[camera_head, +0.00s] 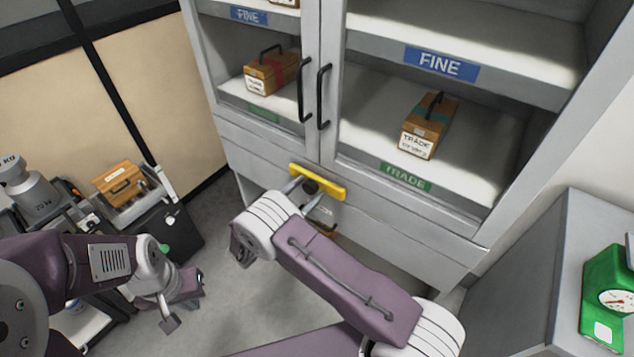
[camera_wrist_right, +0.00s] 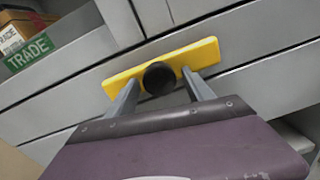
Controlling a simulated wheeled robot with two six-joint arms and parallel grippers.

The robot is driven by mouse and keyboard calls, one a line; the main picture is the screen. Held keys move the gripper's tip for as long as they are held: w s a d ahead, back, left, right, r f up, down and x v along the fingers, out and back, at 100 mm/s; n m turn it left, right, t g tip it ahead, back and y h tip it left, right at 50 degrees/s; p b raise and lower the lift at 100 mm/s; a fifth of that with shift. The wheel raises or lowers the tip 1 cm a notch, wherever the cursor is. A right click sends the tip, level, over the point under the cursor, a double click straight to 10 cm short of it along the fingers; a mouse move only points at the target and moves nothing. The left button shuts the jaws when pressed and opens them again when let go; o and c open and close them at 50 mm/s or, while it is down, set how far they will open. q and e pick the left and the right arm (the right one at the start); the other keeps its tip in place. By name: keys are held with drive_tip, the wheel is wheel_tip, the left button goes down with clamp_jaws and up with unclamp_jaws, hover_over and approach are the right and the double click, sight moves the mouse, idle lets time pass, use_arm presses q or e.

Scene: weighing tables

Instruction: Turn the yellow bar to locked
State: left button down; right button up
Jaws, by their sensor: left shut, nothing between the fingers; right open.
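The yellow bar (camera_head: 333,190) is on the front of the grey cabinet, below its doors, and lies slanted across the head view. In the right wrist view the yellow bar (camera_wrist_right: 205,53) has a round black knob (camera_wrist_right: 159,78) at its middle. My right gripper (camera_head: 300,183) is open at the bar. In the right wrist view its two fingers (camera_wrist_right: 160,88) stand on either side of the knob and overlap the bar; I cannot tell whether they touch it. My left gripper (camera_head: 172,322) is shut and empty, low at the left, away from the cabinet. A label below the bar is partly hidden.
The cabinet doors have black handles (camera_head: 323,97), close above the bar. Wooden boxes (camera_head: 430,127) stand on the shelves. A black case (camera_head: 172,222) and weights stand at left; a green dial scale (camera_head: 607,298) is at right. Grey floor is open between.

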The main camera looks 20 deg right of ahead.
drive_tip(key=shift+s+a+r, duration=0.1)
drive_tip(key=shift+a+r, duration=0.05)
drive_tip(key=shift+s, duration=0.1)
drive_tip(key=c, duration=0.3)
clamp_jaws()
drive_tip(key=n, duration=0.8)
drive_tip(key=shift+s+n, duration=0.1)
drive_tip(key=shift+n, duration=0.2)
drive_tip(key=n, duration=0.2)
drive_tip(key=n+p, duration=0.1)
drive_tip(key=n, duration=0.1)
drive_tip(key=shift+d+n, duration=0.2)
drive_tip(key=shift+n, duration=0.1)
drive_tip(key=shift+n+t+p, duration=0.4)
drive_tip(key=shift+n, duration=2)
